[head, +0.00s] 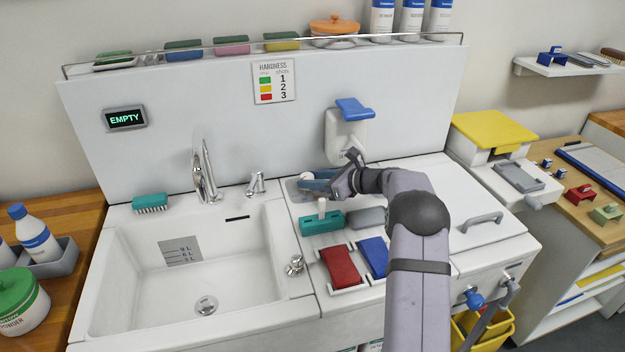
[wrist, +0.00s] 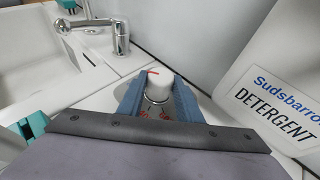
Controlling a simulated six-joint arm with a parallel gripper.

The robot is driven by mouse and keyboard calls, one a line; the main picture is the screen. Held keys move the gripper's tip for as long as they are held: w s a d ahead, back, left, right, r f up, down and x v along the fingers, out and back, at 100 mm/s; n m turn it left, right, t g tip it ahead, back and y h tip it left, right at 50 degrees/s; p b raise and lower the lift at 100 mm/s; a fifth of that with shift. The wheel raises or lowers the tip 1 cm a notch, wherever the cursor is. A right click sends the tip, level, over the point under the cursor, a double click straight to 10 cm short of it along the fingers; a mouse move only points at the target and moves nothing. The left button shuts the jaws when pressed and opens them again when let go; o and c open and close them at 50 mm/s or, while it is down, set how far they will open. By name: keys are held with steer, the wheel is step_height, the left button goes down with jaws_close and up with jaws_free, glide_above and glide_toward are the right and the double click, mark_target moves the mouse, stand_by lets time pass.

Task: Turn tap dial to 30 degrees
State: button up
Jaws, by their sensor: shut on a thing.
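The tap dial is a white round knob (wrist: 159,86) in the wrist view, with a red mark on its top near the far left edge. Red figures show on the plate at its near side, partly covered and too small to read surely. My gripper (wrist: 157,98) has its two blue fingers on either side of the knob and is shut on it. In the head view the knob (head: 306,176) shows only in part, at the left end of my gripper (head: 314,181), against the back panel.
The chrome faucet (head: 205,172) and a small chrome fitting (head: 256,184) stand left of the dial behind the sink (head: 120,285). A white detergent dispenser (head: 345,130) is close on the right. A teal holder (head: 321,224) and red and blue pads lie in front.

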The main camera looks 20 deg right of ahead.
steer(key=shift+r, duration=0.1)
steer(key=shift+w+d+r+n+g+y+p, duration=0.1)
steer(key=shift+n+g+y+p, duration=0.2)
steer(key=shift+n+y+p, duration=0.25)
steer(key=shift+n, duration=0.25)
steer(key=o, duration=0.8)
steer(key=shift+d, duration=0.1)
steer(key=shift+b+v, duration=0.8)
steer(key=shift+v, duration=2.8)
